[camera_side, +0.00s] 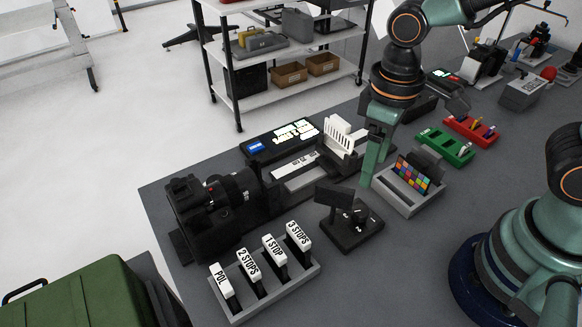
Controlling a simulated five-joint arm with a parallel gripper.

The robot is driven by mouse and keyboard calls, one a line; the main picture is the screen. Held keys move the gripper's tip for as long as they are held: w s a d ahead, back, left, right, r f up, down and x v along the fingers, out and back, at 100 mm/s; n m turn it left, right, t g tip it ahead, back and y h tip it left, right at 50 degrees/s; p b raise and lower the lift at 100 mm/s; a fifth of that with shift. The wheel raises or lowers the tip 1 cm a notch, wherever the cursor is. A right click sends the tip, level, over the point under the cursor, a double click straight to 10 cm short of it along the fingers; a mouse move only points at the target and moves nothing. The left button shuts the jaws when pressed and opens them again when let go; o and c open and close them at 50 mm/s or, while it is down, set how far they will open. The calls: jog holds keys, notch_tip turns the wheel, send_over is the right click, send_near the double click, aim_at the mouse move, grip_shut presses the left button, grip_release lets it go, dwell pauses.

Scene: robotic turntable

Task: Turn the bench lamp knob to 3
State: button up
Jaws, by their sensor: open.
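The bench lamp (350,232) is a small black unit with a tilted dark panel (334,197) and a square base. Its black knob (358,214) stands on the base among small white marks. The marks are too small to read, so I cannot tell the knob's setting. My gripper (373,172) is open and points down, behind the lamp and slightly to its right. Its green fingers are close to the grey colour-chart tray and apart from the knob. Nothing shows between the fingers.
A colour-chart tray (408,202) stands right of the lamp. A black camera (215,208) and a filter rack (305,271) stand left. A white comb-like piece (342,137) is behind. Green (445,146) and red (470,130) trays lie farther right. The bench right of the lamp's front is clear.

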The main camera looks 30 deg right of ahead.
aim_at(362, 210)
jog(key=shift+d+f+n, duration=0.1)
jog(key=shift+f+n, duration=5.3)
jog(key=shift+f, duration=0.7)
grip_shut()
